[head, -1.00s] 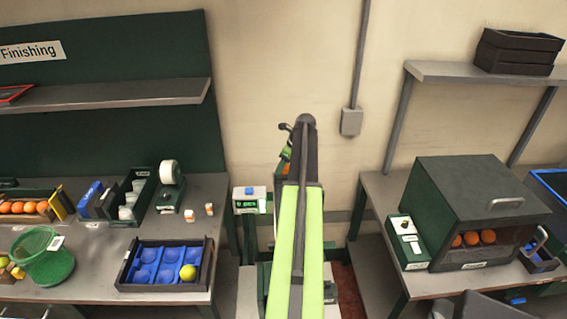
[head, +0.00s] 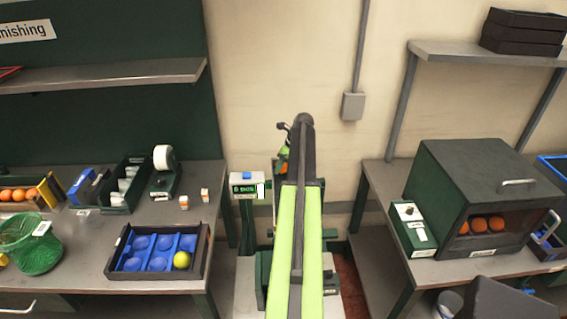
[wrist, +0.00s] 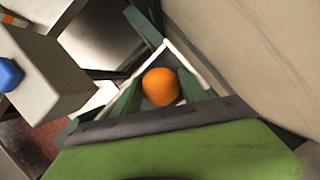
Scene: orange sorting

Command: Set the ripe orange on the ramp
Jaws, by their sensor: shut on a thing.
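An orange fruit (wrist: 160,87) sits between the green fingers of my gripper (wrist: 158,92) in the wrist view. My gripper is shut on it. In the head view my arm covers most of the gripper, and only a sliver of orange (head: 284,153) shows beside the arm's far end. A pale-edged green structure lies around and beyond the fruit in the wrist view; I cannot tell whether it is the ramp or whether the fruit touches it. The ramp is not clearly visible in the head view, where my arm hides the middle.
A stand with a lit display and blue button (head: 248,186) is just left of my arm. A blue-celled tray (head: 112,268) with a yellow-green fruit (head: 182,260) is on the left bench. A dark cabinet (head: 470,175) with several oranges inside is on the right bench.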

